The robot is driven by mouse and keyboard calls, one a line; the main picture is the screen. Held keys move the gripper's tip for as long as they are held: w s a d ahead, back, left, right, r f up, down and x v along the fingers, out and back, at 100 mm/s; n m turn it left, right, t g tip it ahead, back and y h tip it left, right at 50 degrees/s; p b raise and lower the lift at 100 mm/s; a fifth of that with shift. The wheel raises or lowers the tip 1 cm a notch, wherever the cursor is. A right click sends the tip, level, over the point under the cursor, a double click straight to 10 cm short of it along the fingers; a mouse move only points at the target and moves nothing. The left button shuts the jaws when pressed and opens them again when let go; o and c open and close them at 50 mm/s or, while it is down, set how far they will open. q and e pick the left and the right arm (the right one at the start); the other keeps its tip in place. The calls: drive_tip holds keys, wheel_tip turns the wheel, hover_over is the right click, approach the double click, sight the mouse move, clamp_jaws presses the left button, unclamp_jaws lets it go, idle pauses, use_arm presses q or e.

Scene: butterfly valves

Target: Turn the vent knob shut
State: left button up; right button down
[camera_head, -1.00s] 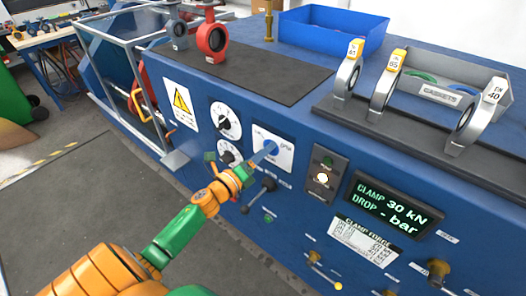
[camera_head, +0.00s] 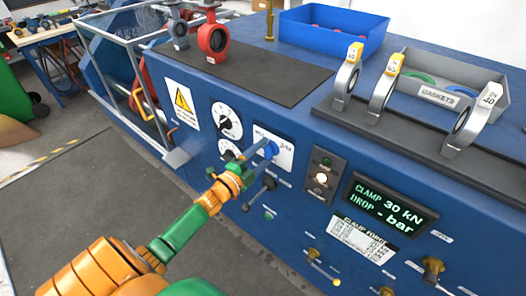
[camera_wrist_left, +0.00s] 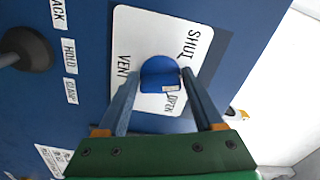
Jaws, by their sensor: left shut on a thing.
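The vent knob (camera_head: 271,149) is a blue round knob on a white plate (camera_head: 285,157) on the front of the blue bench. In the left wrist view the knob (camera_wrist_left: 160,72) sits between the two fingers of my left gripper (camera_wrist_left: 161,78). The gripper is shut on it. The plate (camera_wrist_left: 135,45) reads VENT, SHUT and OPEN, and a small pale mark on the knob lies beside the word OPEN. In the head view my left gripper (camera_head: 262,152) reaches the knob from the lower left and covers part of the plate. My right gripper is not in view.
A black lever (camera_head: 260,192) juts out just below the plate. Two white dials (camera_head: 227,121) are to its left, an indicator panel (camera_head: 321,175) and a display (camera_head: 390,204) to its right. Butterfly valves (camera_head: 213,38) and a blue bin (camera_head: 333,27) stand on top.

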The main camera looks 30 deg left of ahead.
use_arm(q)
drive_tip(key=shift+d+f+n+p, duration=0.1)
drive_tip(key=shift+n+p, duration=0.25)
drive_tip(key=shift+n, duration=1.7)
drive_tip(key=shift+d+f+n+p, duration=0.1)
drive_tip(key=shift+n+p, duration=0.2)
drive_tip(key=shift+n, duration=2.05)
drive_tip(key=o, duration=1.2)
drive_tip(key=shift+o, duration=0.2)
drive_tip(key=shift+s, duration=0.1)
drive_tip(key=s, duration=0.7)
drive_tip(key=shift+a, duration=0.35)
